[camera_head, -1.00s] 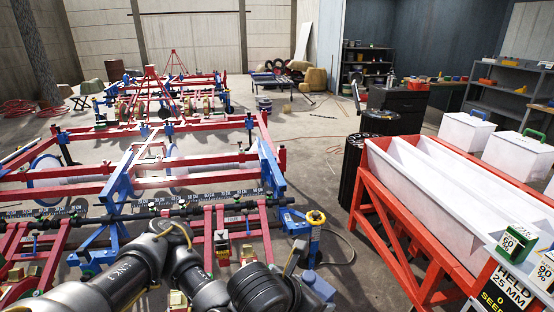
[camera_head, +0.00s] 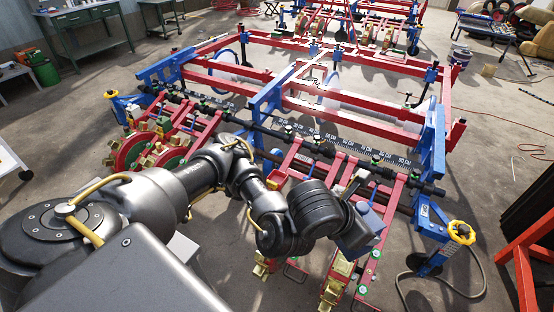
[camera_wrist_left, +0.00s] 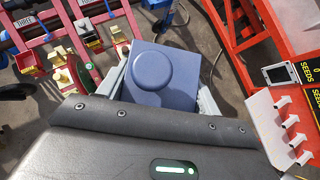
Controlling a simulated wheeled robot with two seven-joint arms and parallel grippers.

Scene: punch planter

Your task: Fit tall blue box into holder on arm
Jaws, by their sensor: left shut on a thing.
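My left gripper (camera_wrist_left: 162,100) is shut on the tall blue box (camera_wrist_left: 175,75), which sits between its two fingers with a round raised disc facing the wrist camera. In the head view the blue box (camera_head: 373,222) shows only partly beside my wrist, above the front of the planter. Red planter arms (camera_head: 400,192) run down from the toolbar close by. Small red-edged holders (camera_wrist_left: 88,36) on the arms show at the upper left of the wrist view, apart from the box. I cannot tell which holder is the task's. My right gripper is out of view.
The planter's toolbar (camera_head: 300,135) with its scale crosses behind my arm. A red frame (camera_head: 522,262) is at the far right. Gold parts (camera_head: 338,285) hang at the front.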

